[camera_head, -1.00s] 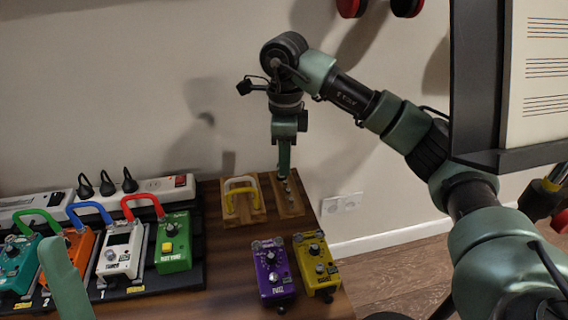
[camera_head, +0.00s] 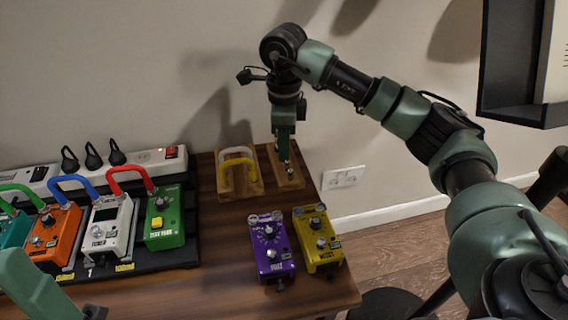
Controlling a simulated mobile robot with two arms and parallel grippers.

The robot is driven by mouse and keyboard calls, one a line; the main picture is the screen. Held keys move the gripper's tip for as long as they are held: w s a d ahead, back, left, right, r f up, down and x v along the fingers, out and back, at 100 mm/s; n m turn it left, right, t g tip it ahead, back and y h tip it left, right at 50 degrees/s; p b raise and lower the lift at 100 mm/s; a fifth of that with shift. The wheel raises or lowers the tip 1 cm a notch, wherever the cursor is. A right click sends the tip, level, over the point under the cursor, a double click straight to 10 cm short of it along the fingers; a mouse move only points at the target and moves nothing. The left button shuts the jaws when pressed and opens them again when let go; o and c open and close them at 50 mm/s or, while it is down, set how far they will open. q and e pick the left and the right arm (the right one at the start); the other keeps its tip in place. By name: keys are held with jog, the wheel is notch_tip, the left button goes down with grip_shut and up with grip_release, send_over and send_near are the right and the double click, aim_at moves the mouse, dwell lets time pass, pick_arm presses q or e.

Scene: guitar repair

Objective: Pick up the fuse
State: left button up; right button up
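My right gripper (camera_head: 285,157) points straight down over the right-hand wooden block (camera_head: 291,182) at the back edge of the table. Its fingers are seen edge-on and overlap, so their opening is not visible. Small silvery pieces (camera_head: 289,171) sit on that block, right at the fingertips. A fuse may be among them, but they are too small and covered to tell. Whether the fingers touch anything is also unclear. A pale green part of my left arm (camera_head: 32,287) shows at the lower left corner; no fingertips can be made out there.
Purple (camera_head: 271,246) and yellow (camera_head: 318,240) pedals lie in front. A pedalboard with several pedals, including a green one (camera_head: 164,222), and a power strip (camera_head: 150,160) fill the left. A dark stand (camera_head: 512,111) is upper right.

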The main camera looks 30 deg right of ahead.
jog(key=shift+f, duration=0.2)
jog(key=shift+c, duration=0.3)
grip_shut()
jog(key=shift+r, duration=0.1)
